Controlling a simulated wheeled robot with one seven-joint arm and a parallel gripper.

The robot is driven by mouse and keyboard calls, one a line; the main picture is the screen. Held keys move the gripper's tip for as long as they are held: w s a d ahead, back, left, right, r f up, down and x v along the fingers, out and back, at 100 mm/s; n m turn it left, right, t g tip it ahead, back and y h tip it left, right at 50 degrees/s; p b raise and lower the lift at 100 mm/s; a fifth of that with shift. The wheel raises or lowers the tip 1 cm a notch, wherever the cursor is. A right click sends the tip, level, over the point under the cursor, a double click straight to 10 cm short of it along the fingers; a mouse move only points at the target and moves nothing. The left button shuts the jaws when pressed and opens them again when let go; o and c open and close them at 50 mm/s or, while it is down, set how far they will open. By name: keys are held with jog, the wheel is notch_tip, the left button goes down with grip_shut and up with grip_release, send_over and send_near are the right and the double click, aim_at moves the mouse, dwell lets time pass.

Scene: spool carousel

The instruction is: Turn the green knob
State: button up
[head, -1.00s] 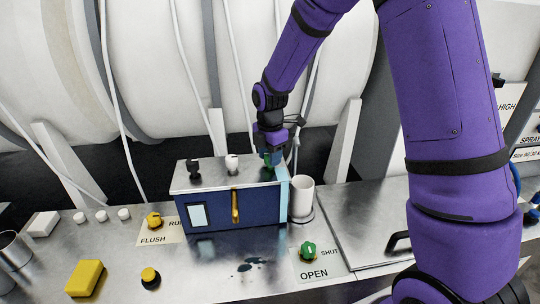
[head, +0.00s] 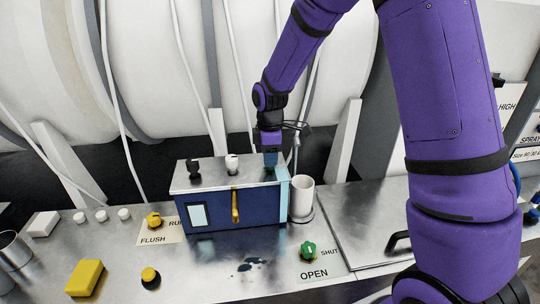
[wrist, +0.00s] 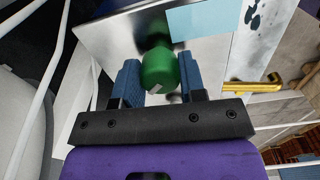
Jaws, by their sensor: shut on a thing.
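A green knob (wrist: 158,66) sits on the metal top of a dark blue box (head: 225,216). My gripper (head: 270,161) points down at the right end of the box top. In the wrist view its blue fingers stand on either side of the knob and are shut on it. A pale mark shows on the knob's near end. In the head view the fingers hide most of this knob. A second green knob (head: 308,250) stands on the counter beside an OPEN/SHUT label, apart from my gripper.
A black knob (head: 193,168) and a white knob (head: 232,163) stand on the same box top. A yellow handle (head: 235,206) is on the box front. A white cup (head: 302,196) stands close to the box's right. A yellow block (head: 85,278) lies at front left.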

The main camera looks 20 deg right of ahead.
jog(key=m, duration=1.3)
jog(key=shift+m, duration=0.4)
jog(key=m, duration=1.2)
jog(key=shift+m, duration=0.3)
jog(key=o, duration=0.9)
notch_tip(320, 180, up, 11)
jog(key=shift+f, duration=0.1)
